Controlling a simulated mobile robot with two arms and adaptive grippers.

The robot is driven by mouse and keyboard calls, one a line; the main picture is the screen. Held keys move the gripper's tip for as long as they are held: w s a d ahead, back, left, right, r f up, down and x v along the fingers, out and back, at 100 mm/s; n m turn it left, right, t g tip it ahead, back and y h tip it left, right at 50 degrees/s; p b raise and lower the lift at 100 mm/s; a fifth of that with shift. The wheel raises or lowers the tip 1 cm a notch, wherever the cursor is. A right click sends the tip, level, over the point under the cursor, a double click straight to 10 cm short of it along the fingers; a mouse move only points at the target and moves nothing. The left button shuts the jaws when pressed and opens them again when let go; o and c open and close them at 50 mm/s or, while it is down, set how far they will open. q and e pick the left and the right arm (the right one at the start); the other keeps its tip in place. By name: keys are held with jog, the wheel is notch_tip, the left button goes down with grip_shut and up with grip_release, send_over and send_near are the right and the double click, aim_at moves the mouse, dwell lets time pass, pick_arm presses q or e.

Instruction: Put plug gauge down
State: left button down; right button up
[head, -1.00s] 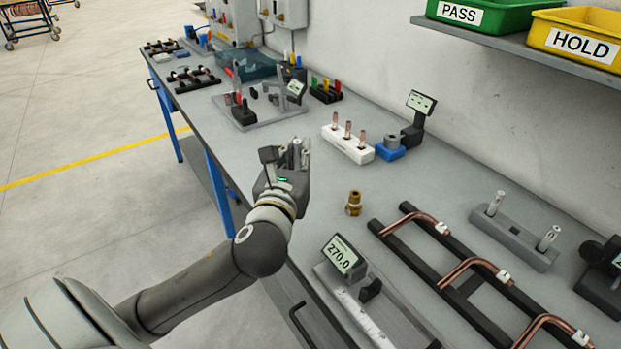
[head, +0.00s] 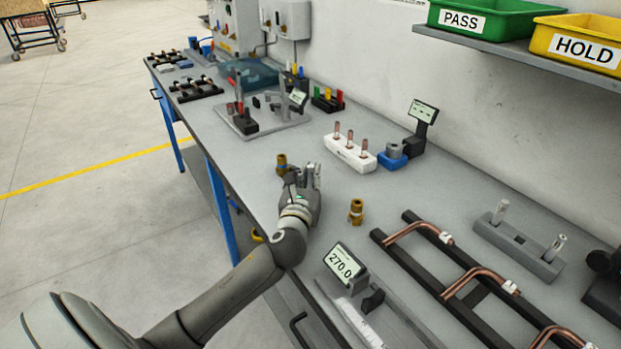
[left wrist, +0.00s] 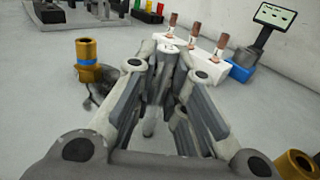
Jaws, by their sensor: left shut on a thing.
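My left gripper (head: 304,172) is low over the bench, left of the middle. In the left wrist view its fingers (left wrist: 162,80) are closed around a slim silver-grey cylinder, the plug gauge (left wrist: 164,62), largely hidden by them. Two similar silver pins stand upright in a grey holder (head: 518,240) at the right, one at each end; its middle slot is empty. A brass fitting (head: 282,160) stands just left of the gripper; it shows a blue band in the left wrist view (left wrist: 88,60). Whether the gripper touches it I cannot tell. My right gripper is out of view.
Another brass fitting (head: 356,211) stands right of my gripper. A white block (head: 350,153) with copper pieces and a blue fixture (head: 392,158) stand behind. A gauge reading 270.0 (head: 344,262) and a black rack (head: 455,270) with bent tubes lie nearer. Bare bench lies between.

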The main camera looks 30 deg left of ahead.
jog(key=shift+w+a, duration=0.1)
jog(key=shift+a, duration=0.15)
pick_arm(q)
jog(key=shift+f, duration=0.15)
jog(key=c, duration=1.5)
grip_release()
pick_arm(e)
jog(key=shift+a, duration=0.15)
pick_arm(q)
jog(key=shift+r, duration=0.2)
jog(key=shift+s+d+f, duration=0.1)
jog(key=shift+s+d, duration=0.05)
jog(key=shift+s, duration=0.15)
jog(key=v, duration=1.1)
jog(key=shift+s+b, duration=0.2)
jog(key=shift+b, duration=0.2)
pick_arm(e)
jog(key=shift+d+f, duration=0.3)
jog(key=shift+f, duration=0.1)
